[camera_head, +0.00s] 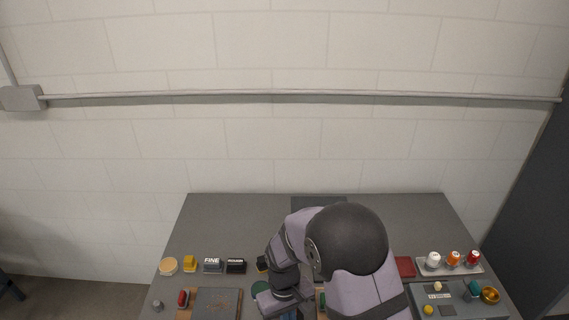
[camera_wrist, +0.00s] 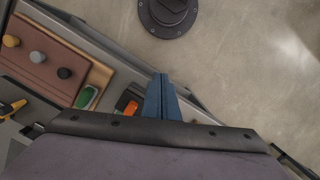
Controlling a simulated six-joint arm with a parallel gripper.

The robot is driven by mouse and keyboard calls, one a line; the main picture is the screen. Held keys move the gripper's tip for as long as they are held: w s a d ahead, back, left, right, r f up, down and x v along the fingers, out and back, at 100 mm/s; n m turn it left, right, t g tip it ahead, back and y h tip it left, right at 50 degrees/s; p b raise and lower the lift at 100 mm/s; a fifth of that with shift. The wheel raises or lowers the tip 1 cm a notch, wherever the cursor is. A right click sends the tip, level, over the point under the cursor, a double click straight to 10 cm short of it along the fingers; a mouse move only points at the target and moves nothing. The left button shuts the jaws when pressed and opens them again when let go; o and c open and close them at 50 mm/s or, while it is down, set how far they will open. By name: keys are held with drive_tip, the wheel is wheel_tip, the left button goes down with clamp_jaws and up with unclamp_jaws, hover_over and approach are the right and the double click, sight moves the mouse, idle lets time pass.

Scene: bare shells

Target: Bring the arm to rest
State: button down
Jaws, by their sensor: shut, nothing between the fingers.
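My gripper shows in the wrist view as two blue fingers (camera_wrist: 161,97) pressed together with nothing between them. It hangs over the table's near edge, with the floor beyond. The grey table (camera_head: 240,225) stands against the wall.
Left on the table are a round tan item (camera_head: 168,265), a yellow block (camera_head: 190,263) and a dark board (camera_head: 217,303). The table's back strip is mostly clear.

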drive_tip(key=s+d+r+m+g, duration=0.15)
drive_tip(key=s+d+r, duration=0.35)
drive_tip(key=s+d, duration=0.55)
drive_tip(key=d+r+m+t, duration=0.1)
drive_tip(key=d+r+m+t+b, duration=0.2)
drive_tip(key=r, duration=0.1)
drive_tip(key=shift+w+d+m+y, duration=0.25)
drive_tip(key=shift+w+y, duration=0.1)
drive_tip(key=shift+y, duration=0.05)
